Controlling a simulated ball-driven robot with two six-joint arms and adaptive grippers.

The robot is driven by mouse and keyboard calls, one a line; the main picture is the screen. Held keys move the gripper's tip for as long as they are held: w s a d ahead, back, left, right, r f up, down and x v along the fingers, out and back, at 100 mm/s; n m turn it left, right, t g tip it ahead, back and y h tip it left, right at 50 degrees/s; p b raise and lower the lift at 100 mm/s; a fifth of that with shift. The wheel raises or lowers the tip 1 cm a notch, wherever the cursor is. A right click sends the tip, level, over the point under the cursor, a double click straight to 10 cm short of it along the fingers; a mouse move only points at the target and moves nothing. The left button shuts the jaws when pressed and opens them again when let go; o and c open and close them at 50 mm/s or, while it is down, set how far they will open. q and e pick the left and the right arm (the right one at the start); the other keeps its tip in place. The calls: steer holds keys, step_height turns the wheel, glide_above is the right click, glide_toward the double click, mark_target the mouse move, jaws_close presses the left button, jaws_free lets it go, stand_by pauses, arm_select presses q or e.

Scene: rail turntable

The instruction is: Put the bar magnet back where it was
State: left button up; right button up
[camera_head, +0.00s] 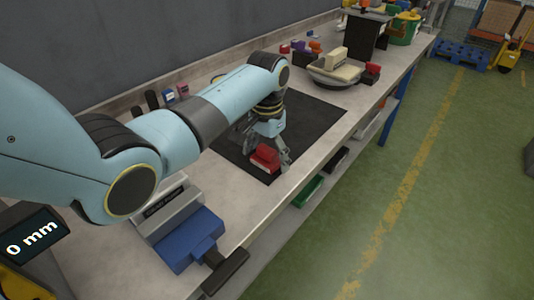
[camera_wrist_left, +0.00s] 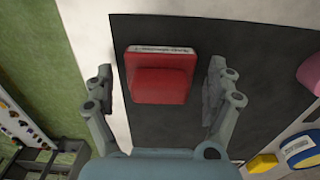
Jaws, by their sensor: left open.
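A red block (camera_head: 264,160) with a raised middle part rests on the black mat (camera_head: 315,118), near the mat's front edge. It also shows in the left wrist view (camera_wrist_left: 160,82), with a pale, lettered strip along its far edge. I cannot tell for certain that it is the bar magnet. My left gripper (camera_head: 272,152) is open and points down over the block. In the left wrist view the fingers of my left gripper (camera_wrist_left: 160,90) stand on either side of the block, with gaps on both sides. My right gripper is out of view.
A blue-and-grey vise-like device (camera_head: 190,240) stands at the bench's near end. A beige machine on a round base (camera_head: 335,68) and another red piece (camera_head: 372,70) stand beyond the mat. Small coloured items line the wall side. A green bin (camera_head: 305,191) sits below the bench's front edge.

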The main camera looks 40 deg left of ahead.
mark_target(267, 148)
arm_select(q)
steer(key=shift+r, duration=0.1)
step_height(267, 148, up, 12)
stand_by(0.5)
stand_by(0.4)
